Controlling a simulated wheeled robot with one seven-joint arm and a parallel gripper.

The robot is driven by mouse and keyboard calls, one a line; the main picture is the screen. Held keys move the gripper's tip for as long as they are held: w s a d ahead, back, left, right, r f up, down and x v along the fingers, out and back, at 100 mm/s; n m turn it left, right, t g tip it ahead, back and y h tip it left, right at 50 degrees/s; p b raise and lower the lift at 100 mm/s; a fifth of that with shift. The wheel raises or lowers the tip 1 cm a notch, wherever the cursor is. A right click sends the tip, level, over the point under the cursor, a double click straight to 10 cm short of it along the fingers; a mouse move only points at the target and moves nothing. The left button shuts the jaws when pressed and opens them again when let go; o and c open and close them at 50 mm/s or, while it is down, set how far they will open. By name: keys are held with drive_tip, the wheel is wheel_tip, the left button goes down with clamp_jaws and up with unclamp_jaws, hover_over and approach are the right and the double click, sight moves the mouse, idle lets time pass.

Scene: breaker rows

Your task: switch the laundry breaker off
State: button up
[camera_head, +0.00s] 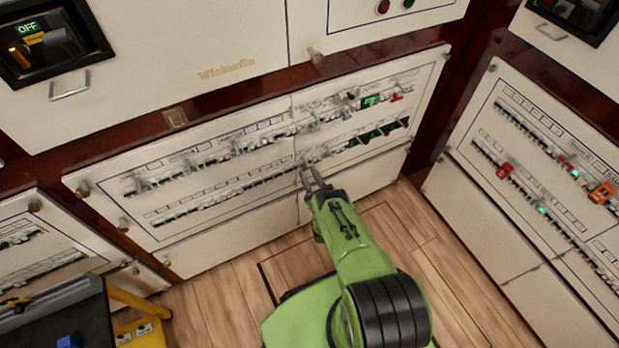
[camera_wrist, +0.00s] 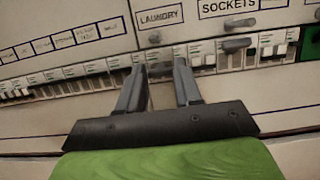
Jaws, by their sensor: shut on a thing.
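The "LAUNDRY" label (camera_wrist: 160,17) shows at the top of the wrist view, above the lower breaker row. Below it a dark grey breaker handle (camera_wrist: 160,69) sits between the fingertips of my gripper (camera_wrist: 160,77). My gripper is shut on this handle, with the fingers spread to its width. In the head view my gripper (camera_head: 309,171) reaches the lower row of the middle panel (camera_head: 225,235), just right of its centre. The fingers hide part of the breaker there, and I cannot tell its on or off position.
A "SOCKETS" label (camera_wrist: 228,6) and a neighbouring breaker handle (camera_wrist: 237,45) are close on the right. An upper breaker row with a red handle (camera_head: 396,97) runs above. Another panel (camera_head: 540,200) stands at the right. A black-topped cart (camera_head: 85,325) is at lower left.

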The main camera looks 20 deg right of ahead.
drive_tip(key=shift+f+t+b, duration=0.35)
drive_tip(key=shift+t, duration=0.15)
